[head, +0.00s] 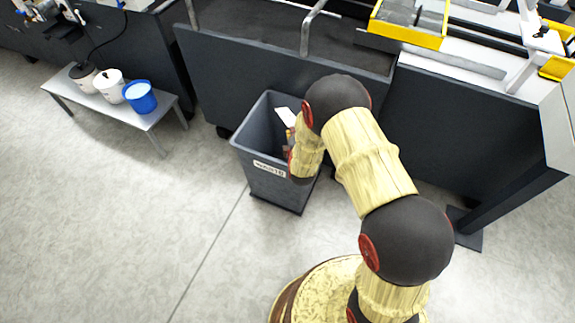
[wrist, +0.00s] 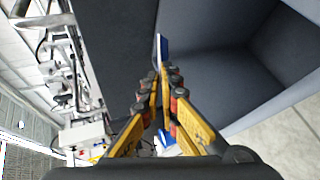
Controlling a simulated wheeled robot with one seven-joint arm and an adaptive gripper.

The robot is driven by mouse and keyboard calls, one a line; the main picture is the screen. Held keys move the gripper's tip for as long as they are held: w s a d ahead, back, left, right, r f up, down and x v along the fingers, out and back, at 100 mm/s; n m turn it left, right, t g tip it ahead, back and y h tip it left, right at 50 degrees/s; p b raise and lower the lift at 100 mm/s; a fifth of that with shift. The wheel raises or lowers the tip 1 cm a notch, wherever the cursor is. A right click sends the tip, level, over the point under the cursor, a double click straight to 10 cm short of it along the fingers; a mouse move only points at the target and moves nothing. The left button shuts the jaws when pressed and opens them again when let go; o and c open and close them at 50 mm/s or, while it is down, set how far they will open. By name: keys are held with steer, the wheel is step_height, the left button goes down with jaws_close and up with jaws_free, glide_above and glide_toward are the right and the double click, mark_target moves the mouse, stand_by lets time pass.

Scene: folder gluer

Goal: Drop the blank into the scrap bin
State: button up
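The scrap bin (head: 262,182) is a dark grey, open-topped bin with a label on its front, standing on the floor against the machine. Its inner walls (wrist: 216,65) fill the right of the wrist view. My gripper (wrist: 162,78) has its yellow fingers close together on the thin blank (wrist: 162,48), seen nearly edge-on, blue and white. In the head view the blank (head: 286,117) shows as a pale piece over the bin opening. My arm hides most of the gripper there, and part of the bin's right side. The bin floor is mostly hidden.
The dark machine side (head: 240,70) rises behind the bin. A low bench (head: 151,119) with white and blue buckets stands at the left. The floor (head: 130,220) in front and to the left is clear. A yellow-framed machine part (head: 408,37) is at the upper right.

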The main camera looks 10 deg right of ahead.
steer(key=o, duration=0.5)
steer(key=v, duration=1.2)
stand_by(0.4)
